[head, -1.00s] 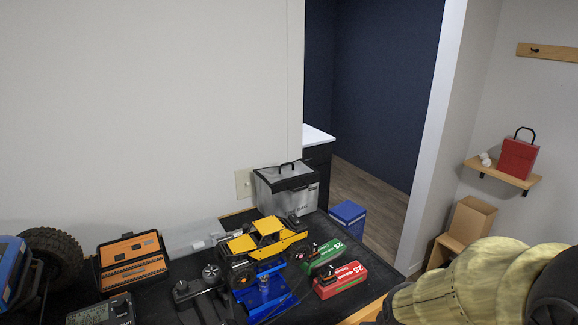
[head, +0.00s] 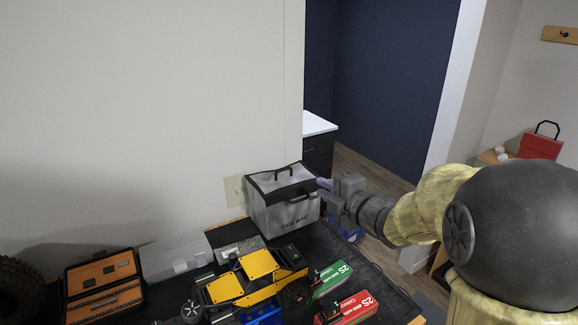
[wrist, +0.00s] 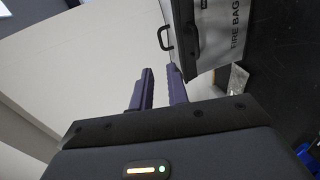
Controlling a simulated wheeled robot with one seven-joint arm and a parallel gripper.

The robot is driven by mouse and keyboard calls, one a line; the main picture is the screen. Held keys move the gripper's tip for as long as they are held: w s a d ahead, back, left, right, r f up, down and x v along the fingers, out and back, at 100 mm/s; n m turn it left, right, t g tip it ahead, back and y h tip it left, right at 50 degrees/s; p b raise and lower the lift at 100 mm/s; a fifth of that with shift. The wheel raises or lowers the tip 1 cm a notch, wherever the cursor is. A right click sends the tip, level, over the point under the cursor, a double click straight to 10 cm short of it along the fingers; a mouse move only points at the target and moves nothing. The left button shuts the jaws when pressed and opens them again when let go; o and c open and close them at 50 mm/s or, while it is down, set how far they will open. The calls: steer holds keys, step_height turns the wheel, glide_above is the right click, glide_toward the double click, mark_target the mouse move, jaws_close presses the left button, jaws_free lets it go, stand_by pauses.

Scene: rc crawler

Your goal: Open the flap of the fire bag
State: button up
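The fire bag (head: 284,214) is a grey-silver box with black edges. It stands upright at the back of the black table, against the wall.
A yellow crawler (head: 242,282) stands in front of the bag. Green (head: 332,279) and red (head: 350,308) battery packs lie at the front right. A blue box (head: 346,232) is beyond the table's right edge.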

mark_target(287, 180)
steer(key=p+x, duration=0.5)
steer(key=x, duration=1.2)
steer(key=shift+s+a+f+p, duration=0.1)
steer(key=shift+a+p, duration=0.15)
steer(key=shift+p, duration=0.05)
jaws_close()
